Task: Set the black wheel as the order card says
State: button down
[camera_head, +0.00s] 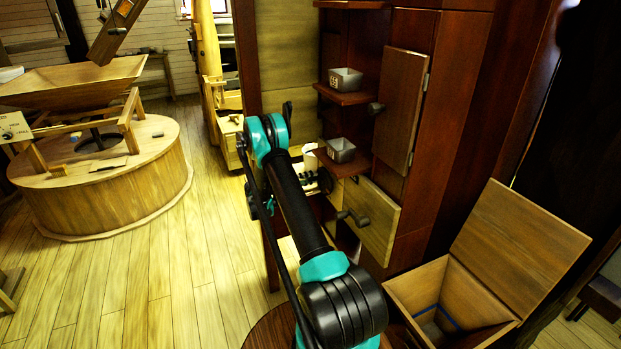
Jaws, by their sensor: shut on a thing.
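My arm reaches up and away toward the tall dark wooden cabinet, with its teal and black links in front. My gripper (308,178) is small and dark beyond the arm's far joint, partly hidden by it. It appears shut on the black wheel (325,181), a small dark round thing beside a pale panel, below the lower shelf. The wheel's marks and setting are too small to read. I cannot make out an order card with readable words.
Grey tins rest on the upper shelf (343,97) and lower shelf (336,166). An open-lidded wooden box (408,292) stands lower right. A round millstone casing (120,205) stands left; floor between is clear.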

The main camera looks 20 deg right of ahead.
jog(key=shift+a+f+n, duration=0.1)
jog(key=shift+f+n, duration=0.1)
jog(key=shift+n, duration=0.3)
jog(key=c, duration=1.3)
grip_release()
notch_tip(320, 180, up, 10)
